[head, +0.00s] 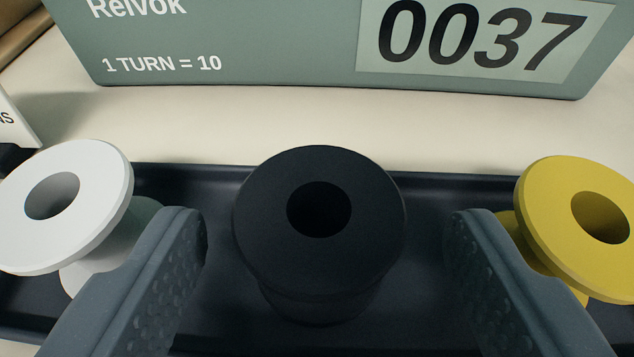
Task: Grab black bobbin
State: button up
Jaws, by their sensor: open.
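The black bobbin (320,260) stands upright in the dark tray, with its round top flange and centre hole facing me. My gripper (325,245) is open, with one grey finger to the left of the bobbin and one to the right. There is a gap between the bobbin and each finger, and I see no contact. The lower part of the bobbin is mostly hidden under its top flange.
The dark tray (440,188) also holds a white bobbin (105,200) outside my left finger and a yellow bobbin (555,195) outside my right finger. Behind the tray stands a green counter box (280,50) reading 0037. A pale strip of table lies between them.

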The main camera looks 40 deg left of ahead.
aim_at(322, 301)
jog(key=shift+b+x, duration=0.35)
jog(key=shift+x, duration=1.2)
jog(key=shift+c, duration=0.4)
jog(key=c, duration=1)
jog(key=shift+o, duration=0.2)
jog(key=shift+r, duration=0.1)
